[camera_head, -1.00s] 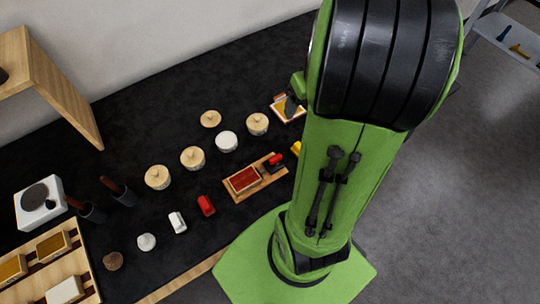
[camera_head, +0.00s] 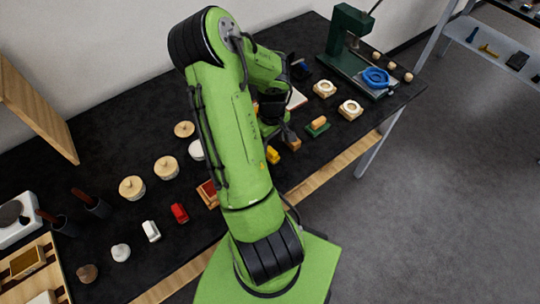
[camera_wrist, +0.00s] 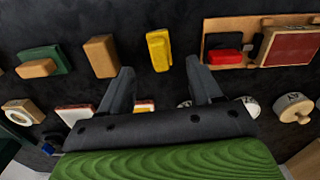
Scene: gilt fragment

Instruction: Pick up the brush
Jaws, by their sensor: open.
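I cannot tell for sure which thing is the brush. A green block with a wooden top (camera_head: 318,125) lies on the black table right of my gripper; it also shows in the wrist view (camera_wrist: 42,62). A plain wooden block (camera_head: 292,142) lies beside it, also in the wrist view (camera_wrist: 101,56). A small yellow piece (camera_head: 272,155) is also in the wrist view (camera_wrist: 159,50), ahead of the gap between my fingers. Dark cups with brown handles (camera_head: 98,207) stand at the left. My gripper (camera_wrist: 160,84) is open and empty above the table.
A wooden tray (camera_wrist: 238,25) holds a red pad (camera_wrist: 290,47) and a red-and-black piece (camera_wrist: 225,56). Round lidded pots (camera_head: 132,188) stand left of my arm. A green press (camera_head: 350,45) and blue coil (camera_head: 376,78) stand at the back right. Pale blocks with round centres (camera_head: 350,109) lie nearby.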

